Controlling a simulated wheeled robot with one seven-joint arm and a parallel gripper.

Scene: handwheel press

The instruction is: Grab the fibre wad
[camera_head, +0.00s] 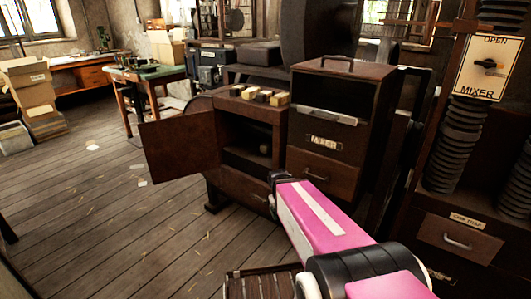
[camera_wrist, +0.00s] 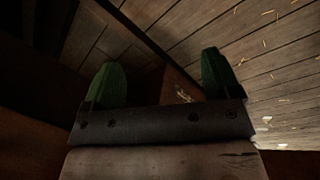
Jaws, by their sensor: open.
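I cannot pick out the fibre wad for certain in either view. Several small blocks with pale yellow fronts (camera_head: 258,95) sit in a row on top of the low brown cabinet. A small dark object (camera_head: 265,150) lies inside that cabinet, too dim to identify. My gripper (camera_wrist: 163,80) shows in the wrist view with its two green fingers wide apart. A reddish-brown piece with a pale mark (camera_wrist: 180,92) shows beyond and between the fingers; I cannot tell what it is. In the head view my pink arm reaches toward the cabinet's front, and the gripper itself is hidden.
The cabinet door (camera_head: 180,147) stands open to the left. A taller box labelled "MIXER" (camera_head: 338,105) stands to the right of the opening. An "OPEN MIXER" switch panel (camera_head: 487,68) is at the far right. The plank floor (camera_head: 110,215) at left is mostly clear.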

